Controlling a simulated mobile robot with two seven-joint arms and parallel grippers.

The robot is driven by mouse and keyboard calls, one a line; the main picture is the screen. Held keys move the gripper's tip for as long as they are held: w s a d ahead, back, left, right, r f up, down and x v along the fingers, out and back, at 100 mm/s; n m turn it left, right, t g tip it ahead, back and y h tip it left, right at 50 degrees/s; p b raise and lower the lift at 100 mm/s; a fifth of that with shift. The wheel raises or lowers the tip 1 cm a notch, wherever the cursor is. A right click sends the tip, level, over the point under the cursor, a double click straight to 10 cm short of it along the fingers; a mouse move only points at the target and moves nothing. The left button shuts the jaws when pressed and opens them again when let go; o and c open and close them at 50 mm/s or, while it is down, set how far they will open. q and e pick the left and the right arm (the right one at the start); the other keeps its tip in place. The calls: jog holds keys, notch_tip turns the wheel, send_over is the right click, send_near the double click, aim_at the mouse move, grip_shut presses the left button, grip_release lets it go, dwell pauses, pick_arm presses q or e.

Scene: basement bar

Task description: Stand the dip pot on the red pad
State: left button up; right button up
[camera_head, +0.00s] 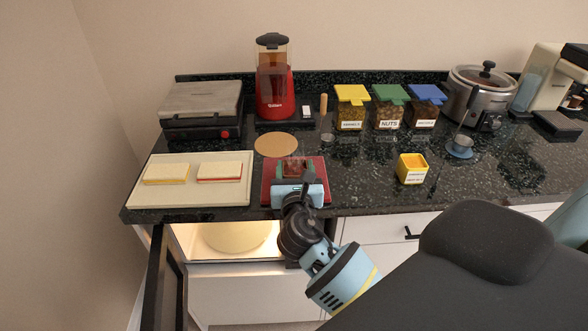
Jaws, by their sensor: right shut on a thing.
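The red pad (266,187) lies on the dark counter near its front edge, right of the cream board. My right gripper (294,174) reaches over the pad from the front and is shut on a small squarish pot (293,164), reddish-brown and greenish, apparently the dip pot. The pot is over the pad; I cannot tell whether its base touches it. The gripper hides its lower front. Another small pot, yellow with a white label (411,170), stands apart on the counter to the right. My left gripper is not in view.
Left is a cream board (150,203) with two sandwiches; behind it, a grill press (200,105). A round brown mat (276,145), red blender (273,85) and lidded jars (390,108) stand behind. A small cup (461,147) is right. Below, a dark door (167,275) hangs open.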

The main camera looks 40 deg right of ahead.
jog(key=shift+f, duration=0.1)
jog(key=o, duration=1.1)
jog(key=v, duration=1.2)
